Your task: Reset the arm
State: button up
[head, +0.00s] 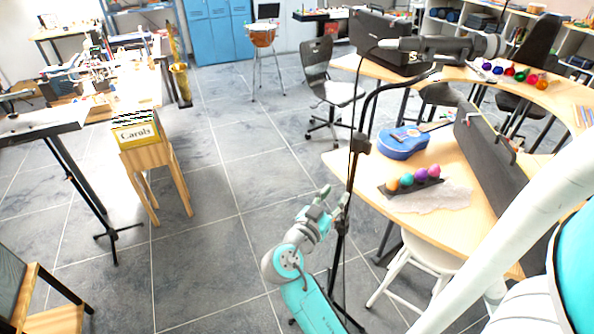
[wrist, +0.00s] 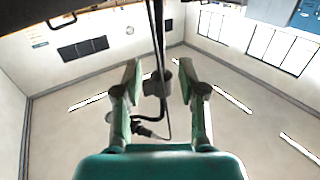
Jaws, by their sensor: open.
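My gripper (head: 335,198) is raised over the floor in the head view, at the end of my teal and grey arm. It is close to the black pole of a microphone stand (head: 347,205). In the wrist view my gripper (wrist: 160,78) has its two fingers spread apart with nothing clamped between them. The dark stand pole and a cable (wrist: 158,40) run through the gap between the fingers in that picture. I cannot tell whether they touch the fingers or lie beyond them. The wrist view looks up at a pale ceiling with light strips.
Right of the stand, a wooden table (head: 455,225) holds a blue ukulele (head: 403,142), coloured egg-shaped things (head: 420,175) and a long black case (head: 490,150). A white stool (head: 430,256) stands below it. Left are a crate of yellow sleeves (head: 136,132) and a music stand (head: 75,165). Open floor lies between.

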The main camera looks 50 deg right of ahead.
jog(key=s+a+f+n+t+y, duration=0.2)
jog(key=a+f+n+t+y, duration=0.3)
jog(key=a+f+n, duration=0.3)
jog(key=s+a+f+n+t+y, duration=0.2)
jog(key=a+f+n+t+y, duration=0.35)
jog(key=a+f, duration=0.4)
jog(key=s+a+r+n+t+y, duration=0.25)
jog(key=s+a+y, duration=0.25)
jog(key=s+a, duration=0.4)
jog(key=s+a+r+n+t+y, duration=0.1)
jog(key=s+a+r+y, duration=0.1)
jog(key=s+a+r, duration=0.3)
jog(key=s+r, duration=0.2)
jog(key=s, duration=0.1)
jog(key=shift+s+a+r+n, duration=0.2)
jog(key=shift+a+r+n, duration=0.1)
jog(key=shift+y, duration=0.25)
dwell(1.1)
